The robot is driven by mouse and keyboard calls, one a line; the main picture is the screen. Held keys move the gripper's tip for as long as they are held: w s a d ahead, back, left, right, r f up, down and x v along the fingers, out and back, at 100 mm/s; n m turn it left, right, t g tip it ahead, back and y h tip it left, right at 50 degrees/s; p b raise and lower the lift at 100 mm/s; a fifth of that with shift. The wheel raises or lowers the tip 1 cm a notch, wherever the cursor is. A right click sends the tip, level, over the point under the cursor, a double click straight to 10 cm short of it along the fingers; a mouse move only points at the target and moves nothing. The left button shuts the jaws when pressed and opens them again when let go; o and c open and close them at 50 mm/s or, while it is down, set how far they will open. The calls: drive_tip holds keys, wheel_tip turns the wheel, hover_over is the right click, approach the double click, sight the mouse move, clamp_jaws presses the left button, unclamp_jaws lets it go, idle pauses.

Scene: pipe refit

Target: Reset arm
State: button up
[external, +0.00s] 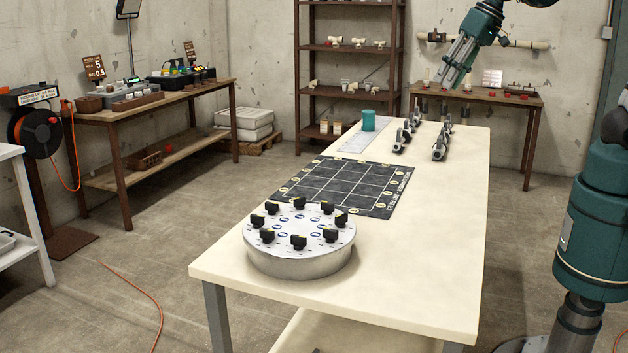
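My gripper (455,72) is at the upper right of the external view, raised above the far end of the cream worktable (440,250). It points down and to the left, with nothing seen between its fingers. The fingers are small here, and I cannot tell whether they are open or shut. Teal parts of my arm show above it and at the right edge; the links between are partly out of frame.
A round grey turntable (300,262) with several black fittings stands at the near end. A dark grid mat (345,187) lies mid-table. Behind it are a teal cup (368,120) on a pale strip and grey clamp-like fixtures (440,141). The table's right side is clear.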

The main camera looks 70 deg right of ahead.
drive_tip(key=s+d+f+n+t, duration=0.1)
drive_tip(key=s+d+f+n, duration=0.1)
drive_tip(key=s+d, duration=0.2)
drive_tip(key=s+d+f+n+t, duration=0.1)
drive_tip(key=s+d+f+n, duration=0.2)
drive_tip(key=s, duration=0.5)
drive_tip(key=shift+s+d+f+h, duration=0.2)
drive_tip(key=shift+d+f+h, duration=0.1)
drive_tip(key=shift+d, duration=0.15)
idle(0.8)
